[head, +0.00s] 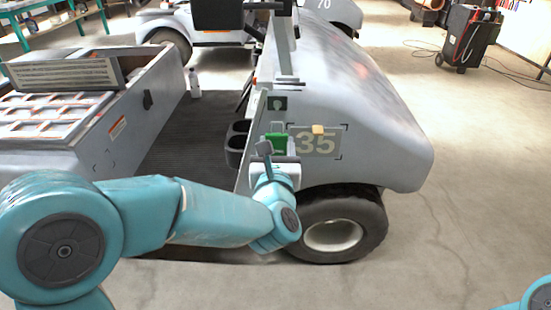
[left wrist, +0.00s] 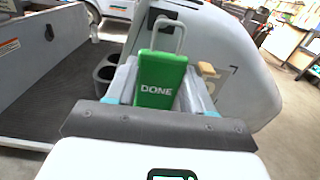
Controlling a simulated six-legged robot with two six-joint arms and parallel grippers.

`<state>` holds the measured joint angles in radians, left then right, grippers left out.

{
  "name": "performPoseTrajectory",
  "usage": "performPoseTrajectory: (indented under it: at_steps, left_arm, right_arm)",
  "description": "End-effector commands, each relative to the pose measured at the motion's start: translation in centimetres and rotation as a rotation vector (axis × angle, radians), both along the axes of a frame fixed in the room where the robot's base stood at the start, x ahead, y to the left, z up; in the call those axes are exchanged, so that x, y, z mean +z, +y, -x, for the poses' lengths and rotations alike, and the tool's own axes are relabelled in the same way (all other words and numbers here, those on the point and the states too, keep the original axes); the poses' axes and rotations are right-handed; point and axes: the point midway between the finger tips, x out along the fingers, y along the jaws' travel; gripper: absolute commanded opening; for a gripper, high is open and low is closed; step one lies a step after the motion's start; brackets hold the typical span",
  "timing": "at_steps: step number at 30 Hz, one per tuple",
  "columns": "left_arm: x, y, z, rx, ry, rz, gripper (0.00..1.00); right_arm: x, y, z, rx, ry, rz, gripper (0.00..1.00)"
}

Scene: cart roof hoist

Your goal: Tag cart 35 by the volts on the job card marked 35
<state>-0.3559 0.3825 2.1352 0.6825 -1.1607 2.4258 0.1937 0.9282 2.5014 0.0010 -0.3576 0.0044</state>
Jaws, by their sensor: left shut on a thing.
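Cart 35 (head: 345,85) is the grey cart in front of me, with a number plate reading 35 (head: 330,145) above its wheel. My left gripper (head: 279,147) is shut on a green tag (head: 276,141) in front of the cart's side, left of the plate. In the left wrist view the tag (left wrist: 161,78) reads DONE, stands upright between the fingers and has a pale wire loop (left wrist: 168,32) on top. A dark square with a light mark (head: 277,103) is on the cart just above the tag. I see no readable job card. My right gripper is out of view.
A small tan block (head: 318,129) sits at the number plate's upper edge. Two cup holders (head: 237,143) are left of the tag. The cart's front wheel (head: 335,228) is below. A black wheeled machine (head: 468,38) with cables stands back right.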

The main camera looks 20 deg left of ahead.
Motion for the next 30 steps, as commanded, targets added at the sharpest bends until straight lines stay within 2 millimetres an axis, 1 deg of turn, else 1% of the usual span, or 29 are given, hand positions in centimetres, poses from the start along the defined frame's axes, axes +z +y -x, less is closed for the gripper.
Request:
performPoseTrajectory:
  at_steps: [4,30]
  left_arm:
    - [0.3,0.4,-0.7,0.001,0.001,-0.001,0.15]
    - [-0.3,2.1,-6.2,0.002,0.0,-0.001,0.15]
  right_arm:
    - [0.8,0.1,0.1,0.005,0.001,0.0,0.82]
    - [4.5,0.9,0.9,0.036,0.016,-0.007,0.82]
